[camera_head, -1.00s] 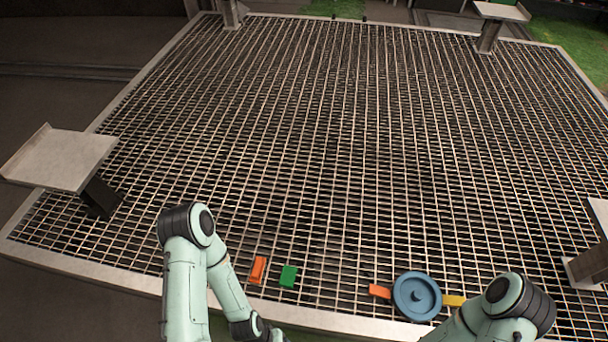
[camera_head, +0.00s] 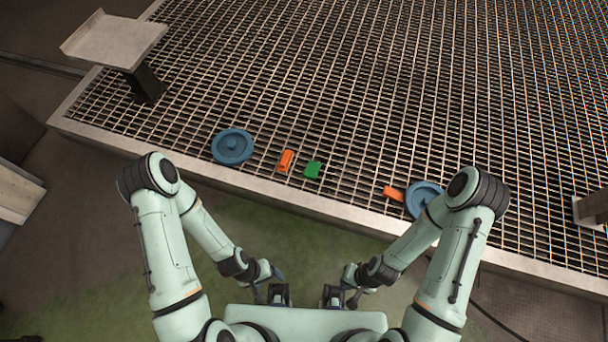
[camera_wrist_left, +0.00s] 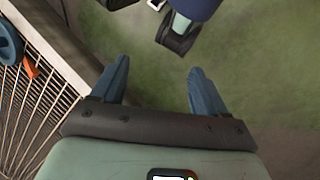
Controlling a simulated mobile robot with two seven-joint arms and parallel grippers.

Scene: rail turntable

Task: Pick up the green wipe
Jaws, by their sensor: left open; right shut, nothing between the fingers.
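The green wipe (camera_head: 312,169) is a small green block-like piece lying on the metal grating near its front edge, just right of an orange piece. My left gripper (camera_head: 280,294) hangs in front of the grating, over the green ground, apart from the wipe. In the left wrist view its two blue fingers (camera_wrist_left: 160,85) are spread with nothing between them. My right gripper (camera_head: 333,296) is beside it, also clear of the grating; its fingers are too small to make out. The wipe does not show in the left wrist view.
A blue round disc (camera_head: 232,147) and an orange piece (camera_head: 286,161) lie left of the wipe. Another orange piece (camera_head: 394,193) and a second blue disc (camera_head: 420,194), partly behind my right arm, lie to its right. The grating (camera_head: 350,90) beyond is clear. A flat-topped post (camera_head: 115,42) stands at left.

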